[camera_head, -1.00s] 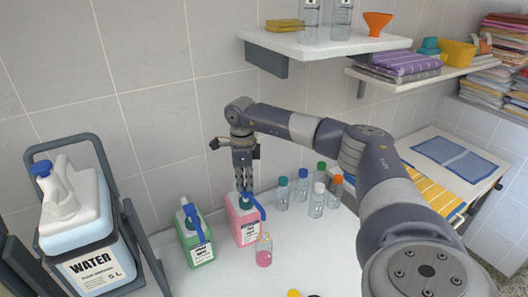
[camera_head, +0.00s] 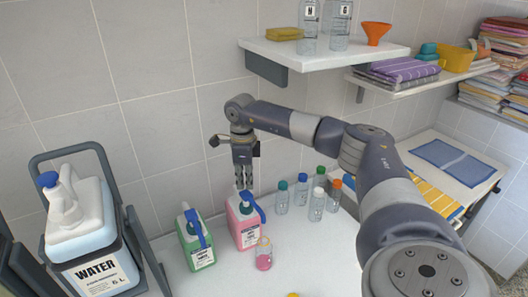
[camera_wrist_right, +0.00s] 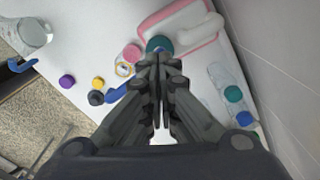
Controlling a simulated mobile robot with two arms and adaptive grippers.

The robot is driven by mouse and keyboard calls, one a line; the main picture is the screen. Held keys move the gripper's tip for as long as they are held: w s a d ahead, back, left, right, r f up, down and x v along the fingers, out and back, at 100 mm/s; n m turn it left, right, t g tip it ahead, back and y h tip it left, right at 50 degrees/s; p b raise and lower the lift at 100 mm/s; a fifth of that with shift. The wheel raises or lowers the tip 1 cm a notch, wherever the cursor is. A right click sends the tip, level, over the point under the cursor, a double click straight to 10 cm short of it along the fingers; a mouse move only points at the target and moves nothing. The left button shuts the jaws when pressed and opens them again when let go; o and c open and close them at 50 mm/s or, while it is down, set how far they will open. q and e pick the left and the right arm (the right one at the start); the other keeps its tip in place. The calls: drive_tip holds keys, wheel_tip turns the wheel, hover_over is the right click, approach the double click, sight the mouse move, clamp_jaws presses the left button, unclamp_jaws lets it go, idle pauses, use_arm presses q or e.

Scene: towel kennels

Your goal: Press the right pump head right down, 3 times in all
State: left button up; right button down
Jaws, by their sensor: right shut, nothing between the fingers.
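The right pump bottle is a pink jug (camera_head: 248,235) with a white label and a blue pump head (camera_head: 256,207). In the right wrist view the jug's pink rim (camera_wrist_right: 150,22), its teal collar (camera_wrist_right: 158,43) and the blue spout (camera_wrist_right: 122,92) show. My right gripper (camera_head: 243,188) is shut and empty, pointing down right above this pump head. I cannot tell whether its fingertips touch it. The left pump bottle, a green jug (camera_head: 201,255) with a blue pump head (camera_head: 193,222), stands to the left. My left gripper is not in view.
A small clear bottle with pink liquid (camera_head: 264,260) stands in front of the pink jug. Several capped clear bottles (camera_head: 318,203) stand to its right. A water canister (camera_head: 85,225) is at left. A wall shelf (camera_head: 300,48) is above.

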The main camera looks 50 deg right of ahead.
sight(245, 193)
drive_tip(key=shift+f, duration=0.15)
drive_tip(key=shift+f+b, duration=1.55)
drive_tip(key=shift+f, duration=0.95)
drive_tip(key=shift+r, duration=0.15)
drive_tip(key=shift+r+p, duration=2)
drive_tip(key=shift+r, duration=0.5)
wheel_tip(245, 193, up, 6)
drive_tip(key=p, duration=0.4)
